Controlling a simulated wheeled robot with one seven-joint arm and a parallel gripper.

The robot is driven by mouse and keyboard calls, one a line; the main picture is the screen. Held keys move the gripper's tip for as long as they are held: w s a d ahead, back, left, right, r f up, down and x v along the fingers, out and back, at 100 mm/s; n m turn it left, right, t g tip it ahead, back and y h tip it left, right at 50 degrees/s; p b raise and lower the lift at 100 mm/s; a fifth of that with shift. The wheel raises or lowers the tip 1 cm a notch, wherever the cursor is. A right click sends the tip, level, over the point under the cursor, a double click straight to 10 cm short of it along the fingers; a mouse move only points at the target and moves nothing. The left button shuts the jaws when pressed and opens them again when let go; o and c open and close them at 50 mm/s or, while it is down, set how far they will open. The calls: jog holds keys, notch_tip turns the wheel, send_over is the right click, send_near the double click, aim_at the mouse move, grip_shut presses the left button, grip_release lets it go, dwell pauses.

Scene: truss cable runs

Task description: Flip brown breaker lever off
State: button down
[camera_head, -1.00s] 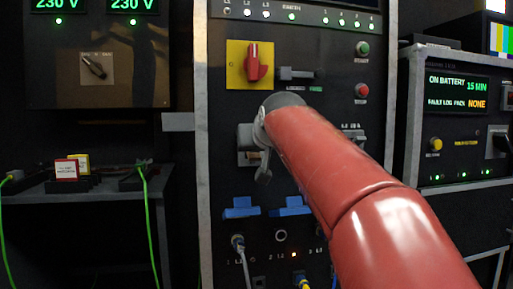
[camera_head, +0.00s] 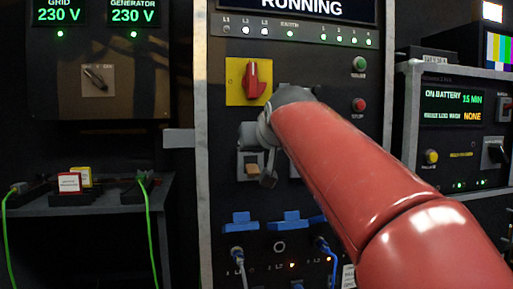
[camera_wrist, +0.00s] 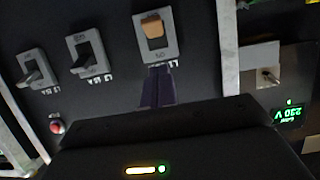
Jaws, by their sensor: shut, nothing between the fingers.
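The brown breaker lever (camera_wrist: 154,27) sits on a grey plate (camera_wrist: 160,55) at the top middle of the wrist view. In the head view the brown lever (camera_head: 252,168) shows just left of my gripper (camera_head: 267,181). In the wrist view my gripper (camera_wrist: 158,72) is shut and empty, its dark fingertips close to the plate's edge with the label. I cannot tell whether they touch it. The wrist picture is upside down, judging by the labels. Whether the lever is on or off is unclear.
Two dark-levered breakers (camera_wrist: 88,55) (camera_wrist: 35,68) stand beside the brown one. On the panel above are a red rotary switch (camera_head: 257,80) and a red stop button (camera_head: 359,104). Blue latches (camera_head: 240,221) and cables lie below. A metal upright (camera_head: 203,150) edges the panel.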

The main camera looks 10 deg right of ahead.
jog(key=s+f, duration=0.1)
jog(key=s, duration=0.5)
jog(key=shift+s+b, duration=0.3)
jog(key=shift+f, duration=0.15)
